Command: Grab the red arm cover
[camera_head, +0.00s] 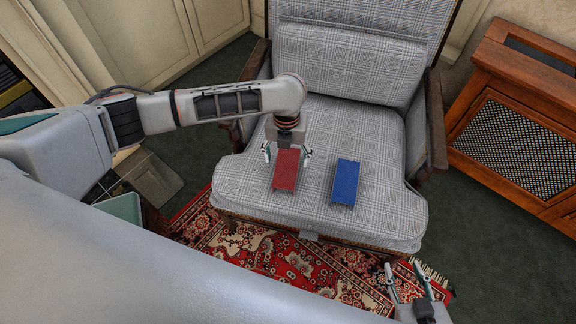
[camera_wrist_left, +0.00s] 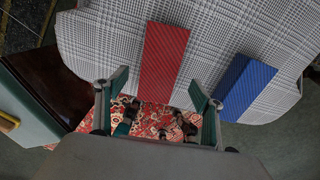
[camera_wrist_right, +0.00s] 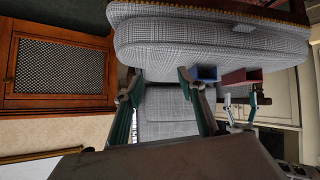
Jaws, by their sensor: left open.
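The red arm cover (camera_head: 286,171) is a flat red rectangular piece lying on the seat of the plaid armchair (camera_head: 235,187). In the left wrist view the red cover (camera_wrist_left: 163,62) lies ahead of and between the fingers. My left gripper (camera_head: 287,153) is open above the cover's far end, one finger on each side.
A blue cover (camera_head: 346,182) lies on the seat to the right of the red one. A patterned red rug (camera_head: 290,262) lies before the chair. A wooden cabinet with a lattice front (camera_head: 515,135) stands at right. A green-topped bin (camera_head: 121,208) is at left.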

